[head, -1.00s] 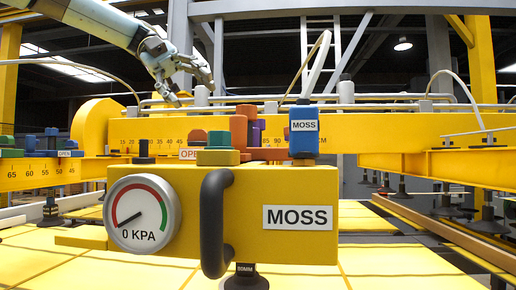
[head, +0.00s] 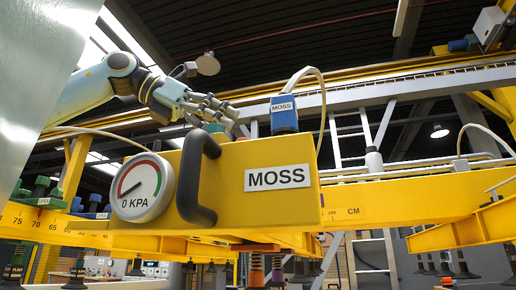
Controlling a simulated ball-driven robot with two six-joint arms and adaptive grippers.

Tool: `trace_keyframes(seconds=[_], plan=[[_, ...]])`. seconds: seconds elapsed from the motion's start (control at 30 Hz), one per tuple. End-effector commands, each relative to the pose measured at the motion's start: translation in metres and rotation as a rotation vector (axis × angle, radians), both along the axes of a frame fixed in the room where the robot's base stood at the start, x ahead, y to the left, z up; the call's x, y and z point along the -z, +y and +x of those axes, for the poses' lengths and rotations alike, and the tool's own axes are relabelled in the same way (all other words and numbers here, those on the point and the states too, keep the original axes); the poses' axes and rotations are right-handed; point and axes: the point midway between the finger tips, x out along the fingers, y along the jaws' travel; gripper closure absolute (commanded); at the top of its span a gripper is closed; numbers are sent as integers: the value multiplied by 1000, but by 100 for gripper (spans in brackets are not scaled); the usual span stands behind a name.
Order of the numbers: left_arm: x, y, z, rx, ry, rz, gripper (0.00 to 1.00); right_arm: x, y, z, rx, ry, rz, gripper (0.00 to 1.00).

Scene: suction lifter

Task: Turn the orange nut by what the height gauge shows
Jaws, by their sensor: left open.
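My left gripper (head: 224,112) is open, just above and behind the top edge of the yellow MOSS box (head: 250,185); I cannot tell whether it touches anything. A teal knob (head: 216,128) shows partly behind its fingers. A flat orange-brown part (head: 255,247) shows below the box, but I cannot tell whether it is the orange nut. A round gauge (head: 143,188) on the box reads 0 KPA, with its needle low on the left. A numbered CM scale (head: 45,224) runs along the yellow beam. No height gauge reading is legible. My right gripper is out of view.
A black handle (head: 194,180) stands out from the box front. Green blocks (head: 40,190) stand at left. Yellow beams (head: 465,230) and black suction cups (head: 462,270) are at right.

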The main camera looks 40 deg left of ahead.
Motion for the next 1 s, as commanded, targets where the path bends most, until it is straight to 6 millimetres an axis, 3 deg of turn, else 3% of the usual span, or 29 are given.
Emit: trace_keyframes(seconds=[0.2,0.4,0.8,1.0], plan=[[15,-19,38,1,9,0,43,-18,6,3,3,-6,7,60],[26,-30,60,-2,7,-1,43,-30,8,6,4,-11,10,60],[32,-33,67,-1,5,-2,43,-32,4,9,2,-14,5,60],[31,-33,67,-1,5,-2,68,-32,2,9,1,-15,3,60]])
